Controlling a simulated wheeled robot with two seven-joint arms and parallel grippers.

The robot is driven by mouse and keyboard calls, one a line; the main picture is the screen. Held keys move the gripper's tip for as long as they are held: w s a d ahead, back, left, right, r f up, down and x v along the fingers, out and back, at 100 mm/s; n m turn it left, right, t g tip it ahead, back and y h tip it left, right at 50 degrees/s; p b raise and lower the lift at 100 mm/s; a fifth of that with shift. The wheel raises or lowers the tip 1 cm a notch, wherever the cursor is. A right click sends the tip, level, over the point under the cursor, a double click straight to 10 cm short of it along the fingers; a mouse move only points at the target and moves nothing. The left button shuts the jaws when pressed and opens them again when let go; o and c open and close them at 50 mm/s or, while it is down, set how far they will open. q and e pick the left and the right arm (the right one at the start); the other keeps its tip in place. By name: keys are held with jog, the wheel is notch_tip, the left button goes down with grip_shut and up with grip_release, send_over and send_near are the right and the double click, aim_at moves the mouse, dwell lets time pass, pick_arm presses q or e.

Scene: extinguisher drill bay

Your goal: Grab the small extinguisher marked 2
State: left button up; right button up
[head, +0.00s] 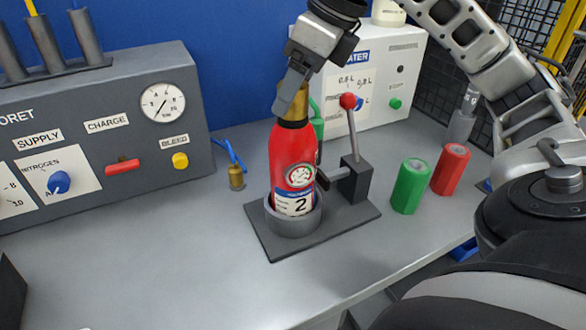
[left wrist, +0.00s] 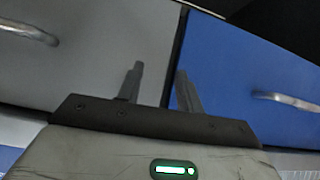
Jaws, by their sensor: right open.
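The small red extinguisher (head: 290,150) marked 2 stands upright in a grey ring holder (head: 293,228) on a dark base plate, in the middle of the head view. It has a brass top and a round gauge. My right gripper (head: 290,104) is open and points down at the brass top, with a finger in front of it. The far finger is hidden, and I cannot tell whether either touches. My left gripper (left wrist: 160,78) is open and empty in the left wrist view, before grey and blue drawer fronts. It is outside the head view.
A red-knobbed lever (head: 350,130) rises from the base plate, right of the extinguisher. Green (head: 411,186) and red (head: 450,170) cylinders stand further right. A grey control panel (head: 110,125) is at left, a white water box (head: 375,80) behind. The front-left bench (head: 150,265) is clear.

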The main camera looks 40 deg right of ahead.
jog(key=shift+x, duration=1.55)
grip_shut()
jog(key=shift+r, duration=0.2)
